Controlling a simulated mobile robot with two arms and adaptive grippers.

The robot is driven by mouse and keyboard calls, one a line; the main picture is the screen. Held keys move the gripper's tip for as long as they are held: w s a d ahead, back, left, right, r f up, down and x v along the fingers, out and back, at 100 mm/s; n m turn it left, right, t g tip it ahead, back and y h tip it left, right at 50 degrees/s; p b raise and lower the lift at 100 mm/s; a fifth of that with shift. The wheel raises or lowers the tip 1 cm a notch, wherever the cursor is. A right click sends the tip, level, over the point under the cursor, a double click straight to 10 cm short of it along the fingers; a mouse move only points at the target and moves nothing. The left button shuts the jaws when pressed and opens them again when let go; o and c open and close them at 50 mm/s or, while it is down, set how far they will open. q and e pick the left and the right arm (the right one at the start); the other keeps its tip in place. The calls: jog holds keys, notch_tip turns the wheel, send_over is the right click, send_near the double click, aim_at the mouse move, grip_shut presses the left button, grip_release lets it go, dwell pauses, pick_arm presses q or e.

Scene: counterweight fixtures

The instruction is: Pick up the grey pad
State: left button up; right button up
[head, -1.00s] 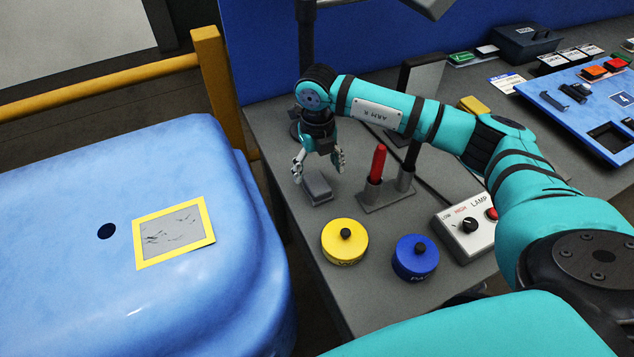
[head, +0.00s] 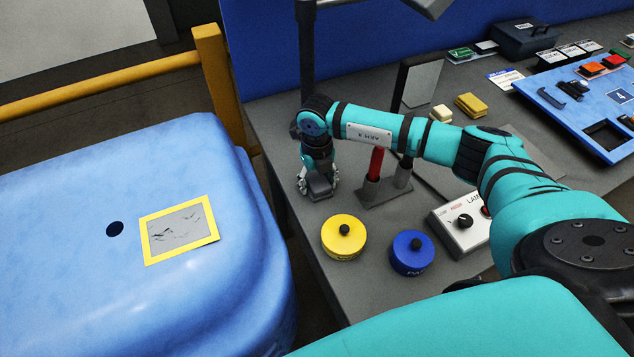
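The grey pad (head: 320,188) is a small dark grey block on the grey bench, near its left edge. My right gripper (head: 319,183) is down over it and points downward, with one finger on each side of the pad. The gripper hides part of the pad, and I cannot tell whether the fingers touch it. The pad appears to rest on the bench. My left gripper is not in view.
A rack (head: 383,192) with a red-handled tool stands just right of the gripper. A yellow round weight (head: 344,243) and a blue one (head: 410,258) sit in front. A lamp control box (head: 462,229) is further right.

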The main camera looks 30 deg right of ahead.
aim_at(317, 179)
jog(key=c, duration=0.7)
jog(key=shift+o, duration=0.2)
jog(key=shift+r, duration=0.1)
notch_tip(317, 179, up, 9)
jog(key=b, duration=0.2)
jog(key=shift+r+b, duration=0.1)
jog(key=shift+b, duration=0.3)
jog(key=shift+r, duration=0.35)
jog(key=o, duration=0.4)
jog(key=shift+c, duration=1.4)
jog(key=shift+r, duration=0.1)
